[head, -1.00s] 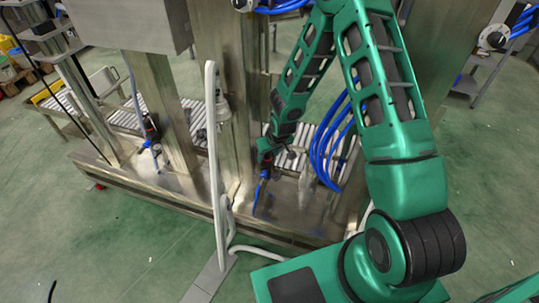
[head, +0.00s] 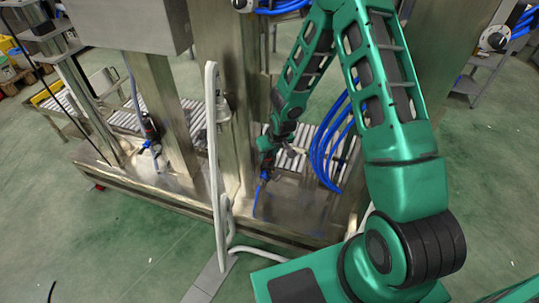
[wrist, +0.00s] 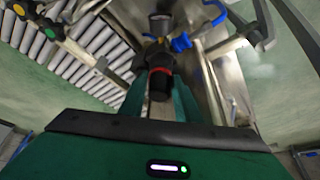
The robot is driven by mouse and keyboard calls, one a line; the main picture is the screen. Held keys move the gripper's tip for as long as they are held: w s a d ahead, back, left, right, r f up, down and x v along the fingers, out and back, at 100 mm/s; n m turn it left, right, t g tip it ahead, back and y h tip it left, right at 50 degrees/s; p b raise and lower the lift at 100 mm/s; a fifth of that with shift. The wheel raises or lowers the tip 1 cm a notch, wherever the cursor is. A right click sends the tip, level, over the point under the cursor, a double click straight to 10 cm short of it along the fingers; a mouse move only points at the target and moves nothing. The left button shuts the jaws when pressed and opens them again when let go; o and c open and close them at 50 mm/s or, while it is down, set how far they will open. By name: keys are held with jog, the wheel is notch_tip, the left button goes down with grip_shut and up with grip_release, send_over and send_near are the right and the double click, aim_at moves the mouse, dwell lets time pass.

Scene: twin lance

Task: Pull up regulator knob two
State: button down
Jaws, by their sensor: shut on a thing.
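Regulator knob two (wrist: 160,84), black with a red ring, stands between the two green fingers in the wrist view. My gripper (wrist: 158,92) is shut on it. Above the knob in that picture are the regulator's round pressure gauge (wrist: 160,23) and a blue fitting (wrist: 181,42). In the head view my gripper (head: 266,166) is at the regulator in front of the steel column, with a blue hose (head: 258,196) below. The knob is too small and covered there to make out.
Another regulator (head: 150,130) with blue fittings is mounted on the left post. A white upright frame (head: 213,150) stands left of my arm. Blue hoses (head: 322,160) hang close on the right. A roller conveyor (head: 190,110) runs behind.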

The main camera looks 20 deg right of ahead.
jog(key=c, duration=1.3)
grip_release()
jog(key=shift+r, duration=0.2)
jog(key=v, duration=1)
jog(key=shift+r, duration=0.25)
jog(key=shift+s+d, duration=0.1)
jog(key=shift+s, duration=0.05)
